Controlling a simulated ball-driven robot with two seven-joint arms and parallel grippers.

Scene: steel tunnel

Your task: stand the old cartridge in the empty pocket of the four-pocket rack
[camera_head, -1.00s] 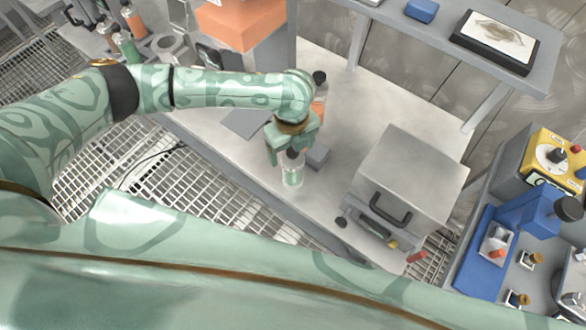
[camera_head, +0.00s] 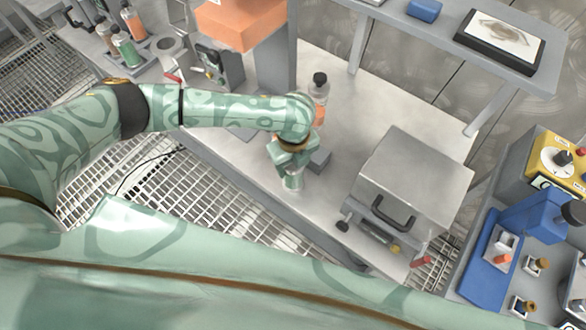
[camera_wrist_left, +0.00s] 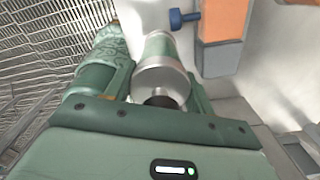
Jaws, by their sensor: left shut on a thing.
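My left gripper (camera_head: 292,168) is shut on a clear cartridge with a green band (camera_head: 293,182), low over the front edge of the bench. The cartridge also shows in the left wrist view (camera_wrist_left: 158,50), between the two fingers, with its dark cap towards the palm. Whether its base touches the bench is unclear. The rack (camera_head: 143,60) is at the top left, with several green and orange cartridges (camera_head: 123,48) in it; I cannot make out which pocket is empty. My right gripper is not in view.
An orange-banded bottle with a black cap (camera_head: 320,88) stands behind my left wrist. A grey metal box with a black handle (camera_head: 415,180) stands to the right. An orange-topped machine (camera_head: 238,25) stands behind my forearm.

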